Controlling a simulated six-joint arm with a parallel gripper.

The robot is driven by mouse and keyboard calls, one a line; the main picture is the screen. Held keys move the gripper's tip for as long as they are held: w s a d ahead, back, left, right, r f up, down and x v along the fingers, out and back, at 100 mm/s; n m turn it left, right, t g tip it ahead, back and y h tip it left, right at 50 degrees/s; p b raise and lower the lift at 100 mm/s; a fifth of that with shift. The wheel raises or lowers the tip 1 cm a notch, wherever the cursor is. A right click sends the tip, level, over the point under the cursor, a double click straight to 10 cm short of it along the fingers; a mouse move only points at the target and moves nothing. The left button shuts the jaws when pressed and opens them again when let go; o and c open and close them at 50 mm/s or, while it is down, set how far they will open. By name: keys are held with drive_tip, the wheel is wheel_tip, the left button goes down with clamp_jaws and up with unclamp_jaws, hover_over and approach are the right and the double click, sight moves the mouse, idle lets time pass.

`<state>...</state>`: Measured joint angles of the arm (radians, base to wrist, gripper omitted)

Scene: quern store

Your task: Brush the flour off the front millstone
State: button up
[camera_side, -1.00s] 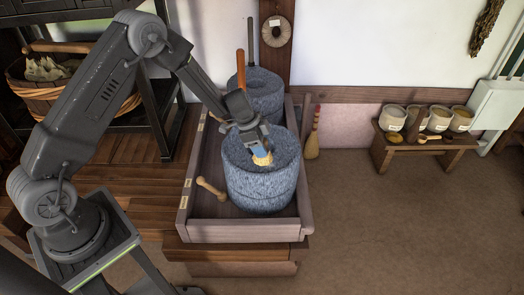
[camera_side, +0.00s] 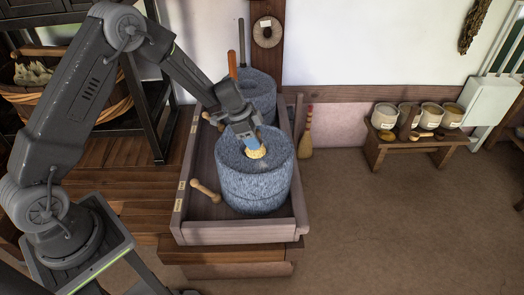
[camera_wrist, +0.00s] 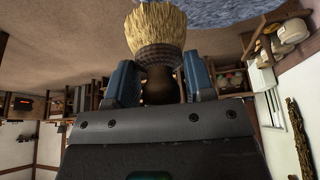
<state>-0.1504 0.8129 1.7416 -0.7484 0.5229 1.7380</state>
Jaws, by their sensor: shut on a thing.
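The front millstone (camera_side: 257,190) is a grey, speckled stone drum standing in a wooden trough, with a wooden peg handle (camera_side: 205,190) on its left side. My gripper (camera_side: 246,139) is above its top, shut on a brush (camera_side: 257,152) with pale straw bristles. The bristles are at the top face and seem to touch it. A faint pale patch shows beside them; I cannot tell how much flour lies there. In the wrist view, the blue fingers grip the brush's dark handle, and its bristles (camera_wrist: 156,28) point toward grey stone at the top edge.
A second millstone (camera_side: 262,92) stands directly behind the front one. The wooden trough (camera_side: 176,222) has raised walls around both. A small broom (camera_side: 306,135) leans at the wall to the right. A low bench (camera_side: 375,153) with several pots stands farther right. The floor between is clear.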

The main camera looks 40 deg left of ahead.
drive_tip(key=shift+a, duration=0.25)
drive_tip(key=shift+f, duration=3)
drive_tip(key=shift+w+d+f, duration=0.1)
drive_tip(key=shift+w+f, duration=0.15)
drive_tip(key=shift+f, duration=0.3)
drive_tip(key=shift+w+d+f, duration=0.1)
drive_tip(key=shift+w+f, duration=0.1)
drive_tip(key=shift+f, duration=0.3)
drive_tip(key=shift+c, duration=0.3)
drive_tip(key=shift+w+d, duration=0.15)
drive_tip(key=shift+w, duration=0.6)
drive_tip(key=shift+w+d, duration=0.15)
drive_tip(key=shift+w, duration=0.6)
drive_tip(key=shift+s+a, duration=0.2)
drive_tip(key=shift+s, duration=0.7)
drive_tip(key=shift+s+a, duration=0.2)
drive_tip(key=shift+s, duration=0.65)
drive_tip(key=shift+s+a+r, duration=0.1)
drive_tip(key=shift+s+r, duration=0.05)
drive_tip(key=shift+s, duration=0.1)
drive_tip(key=shift+r, duration=3.95)
